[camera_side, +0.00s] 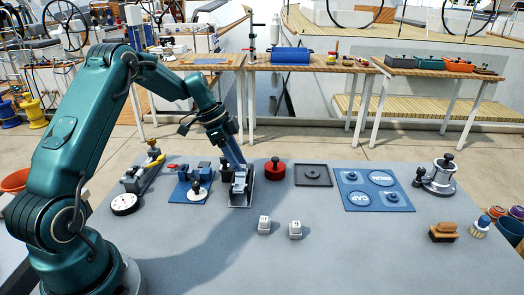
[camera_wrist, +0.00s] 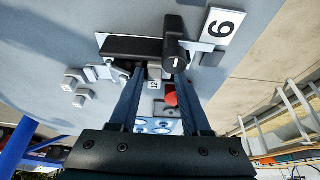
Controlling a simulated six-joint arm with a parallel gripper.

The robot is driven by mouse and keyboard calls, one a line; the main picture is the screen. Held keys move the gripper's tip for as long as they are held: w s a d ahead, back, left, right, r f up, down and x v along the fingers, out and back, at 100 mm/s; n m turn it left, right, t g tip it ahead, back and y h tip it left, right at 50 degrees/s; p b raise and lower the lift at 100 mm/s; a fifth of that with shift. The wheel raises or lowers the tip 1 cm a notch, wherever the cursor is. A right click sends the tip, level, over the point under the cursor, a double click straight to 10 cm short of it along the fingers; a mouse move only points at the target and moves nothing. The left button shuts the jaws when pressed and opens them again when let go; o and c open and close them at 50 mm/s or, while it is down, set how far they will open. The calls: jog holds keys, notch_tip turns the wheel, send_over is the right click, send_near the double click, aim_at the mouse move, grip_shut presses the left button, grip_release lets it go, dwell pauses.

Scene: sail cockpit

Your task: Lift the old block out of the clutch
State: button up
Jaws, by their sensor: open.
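The clutch (camera_side: 241,190) is a dark body on a light base near the middle of the table. In the wrist view its black body (camera_wrist: 130,46) and a black lever (camera_wrist: 174,42) marked "1" lie at and just beyond the fingertips. My gripper (camera_side: 238,168) points down over the clutch; in the wrist view my gripper (camera_wrist: 158,80) has its two blue fingers apart. A small light block (camera_wrist: 154,85) with a dark mark shows between the fingertips, apparently the old block; I cannot tell whether either finger touches it. In the side view my gripper hides it.
Two white marked blocks (camera_side: 264,225) (camera_side: 295,229) stand in front. A blue fixture (camera_side: 191,186) is left of the clutch. A red knobbed part (camera_side: 275,170), black tray (camera_side: 313,175), blue mat (camera_side: 350,203) and winch (camera_side: 438,178) stand right.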

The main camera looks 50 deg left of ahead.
jog(key=shift+w+d+f, duration=0.1)
jog(key=shift+d+f, duration=0.1)
jog(key=shift+f, duration=0.25)
grip_shut()
jog(key=shift+r, duration=0.6)
jog(key=s+a+r, duration=0.8)
jog(key=r, duration=0.1)
jog(key=shift+s+r, duration=0.2)
jog(key=shift+r, duration=0.2)
